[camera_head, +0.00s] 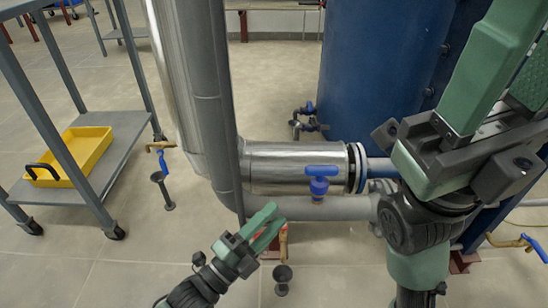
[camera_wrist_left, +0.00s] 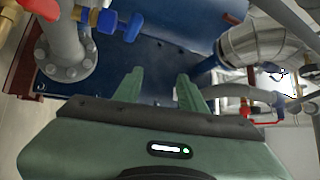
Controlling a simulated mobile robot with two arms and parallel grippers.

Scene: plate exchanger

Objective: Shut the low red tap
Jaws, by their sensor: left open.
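A brass tap (camera_head: 283,245) stands low at the middle bottom, above a small floor drain. A bit of red, probably its handle (camera_head: 260,231), shows between the fingers of my left gripper (camera_head: 272,219); the fingers hide much of it. In the left wrist view my gripper (camera_wrist_left: 160,76) is open, with only blue surface showing between the fingertips. That view also shows a red lever (camera_wrist_left: 262,122) at the right and a red handle (camera_wrist_left: 41,8) at the top left; I cannot tell which is the low tap. My right gripper (camera_head: 512,70) is close at the right, fingers up and apart, empty.
A steel pipe (camera_head: 290,167) with a blue-handled valve (camera_head: 320,180) lies just beyond the left gripper. A tall grey pipe (camera_head: 208,90) and a blue tank (camera_head: 370,65) stand behind. A trolley (camera_head: 115,155) with a yellow tray (camera_head: 95,142) is left.

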